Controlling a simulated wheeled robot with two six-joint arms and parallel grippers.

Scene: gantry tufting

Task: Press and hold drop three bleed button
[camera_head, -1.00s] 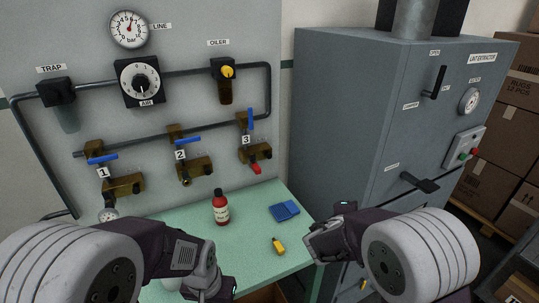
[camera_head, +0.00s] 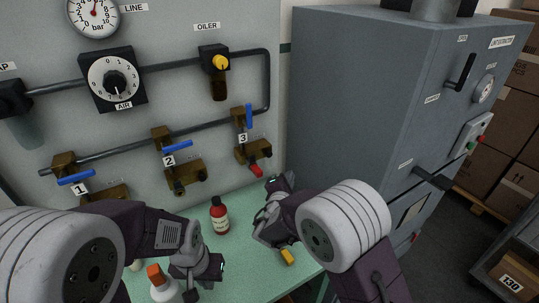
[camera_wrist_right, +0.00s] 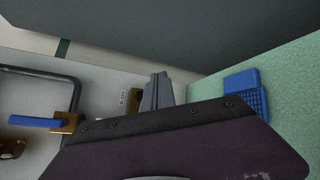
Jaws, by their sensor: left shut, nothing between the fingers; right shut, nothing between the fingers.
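Drop three (camera_head: 253,152) is a brass valve block on the wall panel, marked 3, with an upright blue lever (camera_head: 249,115) and a red part (camera_head: 256,170) at its lower end. I cannot make out a separate bleed button. My right gripper (camera_head: 288,180) is shut and empty, just below and right of the red part, apart from it in the head view. In the right wrist view its grey fingers (camera_wrist_right: 157,92) are together, with the lever (camera_wrist_right: 38,122) to the left. My left gripper (camera_head: 218,272) is shut and empty, low over the bench.
The green bench (camera_head: 238,247) holds a red bottle (camera_head: 219,216), a white bottle with an orange cap (camera_head: 163,284) and a yellow object (camera_head: 287,257). A blue tray (camera_wrist_right: 245,95) shows in the right wrist view. A grey cabinet (camera_head: 350,100) stands at the right.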

